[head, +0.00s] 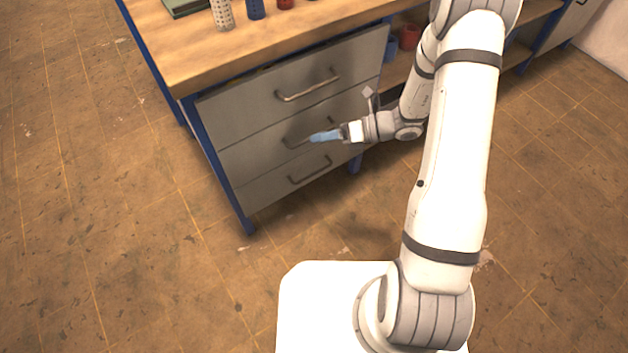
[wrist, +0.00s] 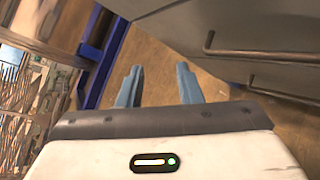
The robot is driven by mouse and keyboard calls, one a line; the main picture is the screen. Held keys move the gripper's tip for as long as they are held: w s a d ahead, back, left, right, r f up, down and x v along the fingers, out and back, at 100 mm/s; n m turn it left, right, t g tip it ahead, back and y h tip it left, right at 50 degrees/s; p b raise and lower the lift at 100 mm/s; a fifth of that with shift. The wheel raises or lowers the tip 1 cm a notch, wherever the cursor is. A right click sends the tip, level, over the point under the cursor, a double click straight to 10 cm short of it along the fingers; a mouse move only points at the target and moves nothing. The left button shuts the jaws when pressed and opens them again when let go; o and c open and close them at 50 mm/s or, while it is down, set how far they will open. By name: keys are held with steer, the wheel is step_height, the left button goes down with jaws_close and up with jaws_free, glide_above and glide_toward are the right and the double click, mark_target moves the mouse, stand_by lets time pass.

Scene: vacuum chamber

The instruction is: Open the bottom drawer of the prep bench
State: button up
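The prep bench (head: 205,65) has a stack of three grey drawers, all shut, each with a bar handle. The bottom drawer (head: 250,191) has its handle (head: 310,172) low on the bench. My gripper (head: 312,137) is in front of the middle drawer, above the bottom handle in the picture, and partly covers the middle handle (head: 290,142). In the wrist view my gripper (wrist: 160,84) has its two blue fingers apart with nothing between them. A drawer handle (wrist: 265,55) lies to the right of the fingers there, apart from them; I cannot tell which drawer it belongs to.
A perforated white cylinder (head: 222,14), a blue container (head: 256,8) and a green item (head: 185,7) stand on the benchtop. Red (head: 409,38) and blue containers sit on a shelf right of the drawers. A blue bench leg (head: 222,170) edges the drawers. The floor in front is clear.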

steer(key=w+d+f+m+t+b, duration=0.1)
steer(key=w+f+m+t+b, duration=0.15)
steer(key=f+m, duration=0.45)
steer(key=w+d+f+m+t+b, duration=0.1)
steer(key=f+m+t+b, duration=0.15)
steer(key=f, duration=0.85)
steer(key=m+t+h+b, duration=0.1)
steer(key=m+t+b, duration=0.3)
steer(key=m, duration=0.2)
glide_toward(314, 173)
steer(key=x, duration=0.3)
steer(key=shift+f+b+x, duration=0.15)
steer(key=shift+b+x, duration=0.25)
steer(key=shift+x, duration=1.4)
steer(key=shift+f+b+x, duration=0.15)
steer(key=shift+b+x, duration=0.25)
steer(key=shift+x, duration=1.4)
steer(key=shift+c, duration=0.4)
steer(key=shift+d, duration=0.1)
jaws_close()
